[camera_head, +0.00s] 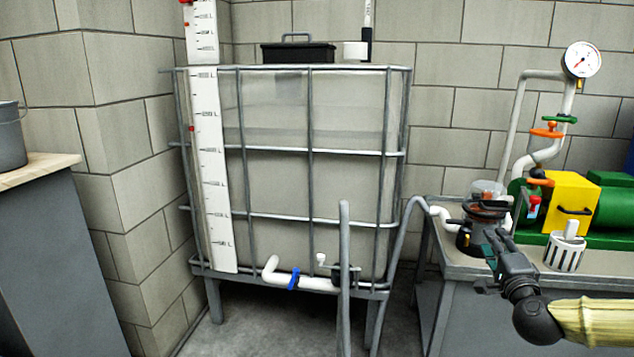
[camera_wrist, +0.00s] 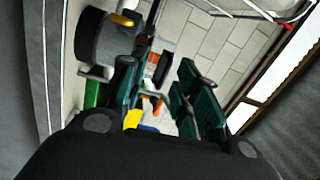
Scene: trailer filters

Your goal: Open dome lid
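The clear dome lid (camera_head: 487,190) sits on top of a dark round filter housing (camera_head: 466,238) on the grey bench, at the right of the head view. The lid looks down on the housing. My gripper (camera_head: 492,240) is in front of the housing's lower right side, below the dome, and hides part of it. In the wrist view my gripper (camera_wrist: 157,70) has its two dark green fingers apart with a gap between them. A grey round body with an orange-yellow piece (camera_wrist: 122,20) shows beyond the left finger; I cannot tell whether it is the housing.
A yellow and green pump (camera_head: 572,205) stands right of the housing. A white slotted basket (camera_head: 566,247) is on the bench near my arm. White pipes with a gauge (camera_head: 583,60) rise behind. A caged tank (camera_head: 345,180) stands left.

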